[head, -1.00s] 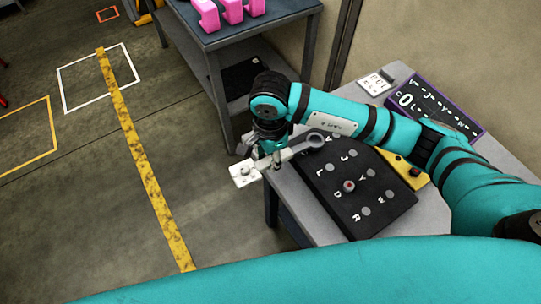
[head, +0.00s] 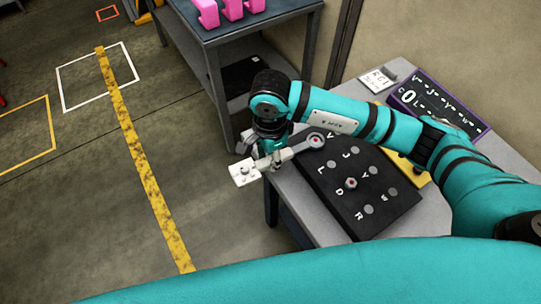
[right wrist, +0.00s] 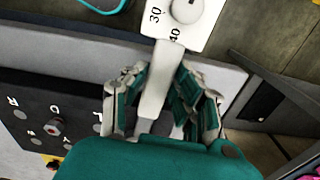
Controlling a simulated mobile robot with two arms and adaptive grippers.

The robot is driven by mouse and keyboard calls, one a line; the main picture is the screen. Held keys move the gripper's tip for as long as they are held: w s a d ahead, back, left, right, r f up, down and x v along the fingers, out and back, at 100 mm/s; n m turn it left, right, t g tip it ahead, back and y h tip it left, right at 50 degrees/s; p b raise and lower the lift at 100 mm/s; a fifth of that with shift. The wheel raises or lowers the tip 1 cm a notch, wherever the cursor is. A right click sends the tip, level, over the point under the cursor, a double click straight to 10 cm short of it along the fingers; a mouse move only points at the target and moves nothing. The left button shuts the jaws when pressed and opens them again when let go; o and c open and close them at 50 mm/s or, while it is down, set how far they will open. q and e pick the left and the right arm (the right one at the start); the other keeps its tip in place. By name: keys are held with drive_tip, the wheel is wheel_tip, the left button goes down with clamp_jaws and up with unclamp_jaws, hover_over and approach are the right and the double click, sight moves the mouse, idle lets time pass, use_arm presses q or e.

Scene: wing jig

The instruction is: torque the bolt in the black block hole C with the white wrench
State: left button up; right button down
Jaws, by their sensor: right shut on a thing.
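The white wrench (head: 292,152) has a ring end at the right and a square white dial head (head: 244,172) at the left. My right gripper (head: 268,160) is shut on its handle, which also shows between the fingers in the right wrist view (right wrist: 160,85). The ring end is over the far left corner of the black block (head: 335,198), with a red spot inside it, apparently a bolt head. I cannot tell if the ring is seated. Another red-topped bolt (head: 351,183) stands mid-block, apart from the wrench. My left gripper is out of view.
The block lies on a grey table (head: 310,220). A second table (head: 225,38) with pink parts stands at the back. Floor is open at left.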

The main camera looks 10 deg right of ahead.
drive_tip(key=shift+w+a+f+m+b, duration=0.1)
drive_tip(key=shift+w+m+b, duration=0.2)
drive_tip(key=shift+w+m, duration=0.25)
drive_tip(key=shift+w+a+f+m+b, duration=0.1)
drive_tip(key=shift+w+m+b, duration=0.25)
drive_tip(key=shift+w, duration=0.25)
drive_tip(key=shift+w+r, duration=0.1)
drive_tip(key=shift+w, duration=0.1)
drive_tip(key=shift+m, duration=0.3)
drive_tip(key=shift+w+f+m+b, duration=0.2)
drive_tip(key=shift+w+m+b, duration=0.5)
drive_tip(key=shift+w+m, duration=0.3)
drive_tip(key=shift+w, duration=0.35)
drive_tip(key=shift+w+d+m+b, duration=0.2)
drive_tip(key=shift+w+m+b, duration=0.1)
drive_tip(key=shift+w+m, duration=0.35)
drive_tip(key=shift+w+d+m+b, duration=0.15)
drive_tip(key=shift+w+m+b, duration=0.15)
drive_tip(key=shift+w+m, duration=0.3)
drive_tip(key=shift+w+r, duration=0.1)
